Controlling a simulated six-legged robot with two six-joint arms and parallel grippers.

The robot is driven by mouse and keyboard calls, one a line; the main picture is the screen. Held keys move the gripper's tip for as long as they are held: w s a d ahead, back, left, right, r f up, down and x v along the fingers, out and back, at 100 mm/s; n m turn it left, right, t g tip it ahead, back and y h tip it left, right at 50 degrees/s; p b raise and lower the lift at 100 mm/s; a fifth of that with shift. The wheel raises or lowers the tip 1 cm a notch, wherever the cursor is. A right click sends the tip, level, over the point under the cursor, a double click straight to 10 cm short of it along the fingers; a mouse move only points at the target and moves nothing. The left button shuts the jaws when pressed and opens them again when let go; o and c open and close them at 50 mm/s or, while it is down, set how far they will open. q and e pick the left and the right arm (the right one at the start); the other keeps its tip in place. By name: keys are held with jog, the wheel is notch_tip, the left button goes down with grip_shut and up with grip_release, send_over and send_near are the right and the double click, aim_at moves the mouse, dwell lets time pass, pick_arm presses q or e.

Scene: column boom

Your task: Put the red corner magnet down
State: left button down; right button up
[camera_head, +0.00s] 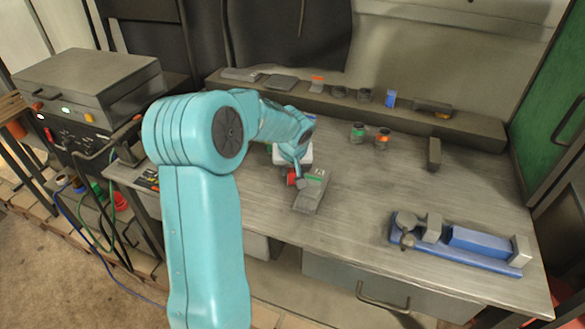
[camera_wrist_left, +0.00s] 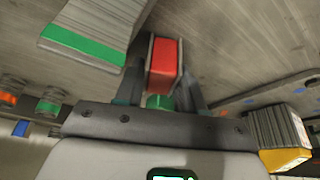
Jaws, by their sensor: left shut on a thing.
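The red corner magnet (camera_wrist_left: 166,58) sits between the fingers of my left gripper (camera_wrist_left: 165,80) in the left wrist view. My left gripper is shut on it. In the head view, the magnet (camera_head: 291,178) shows as a small red patch at the tip of my left gripper (camera_head: 297,182), low over the grey workbench (camera_head: 345,215). I cannot tell whether the magnet touches the bench top. My fingers and wrist hide part of it. My right gripper is in neither view.
A grey stack with a green stripe (camera_head: 312,192) lies right beside the gripper. Two small jars, green-banded (camera_head: 358,133) and orange-banded (camera_head: 382,140), stand behind. A blue vise (camera_head: 470,245) is at the front right. A ledge (camera_head: 460,125) runs along the back. Bench between stack and vise is clear.

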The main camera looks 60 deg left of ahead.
pick_arm(q)
jog(key=shift+f, duration=0.15)
jog(key=c, duration=1)
grip_release()
jog(key=shift+o, duration=0.2)
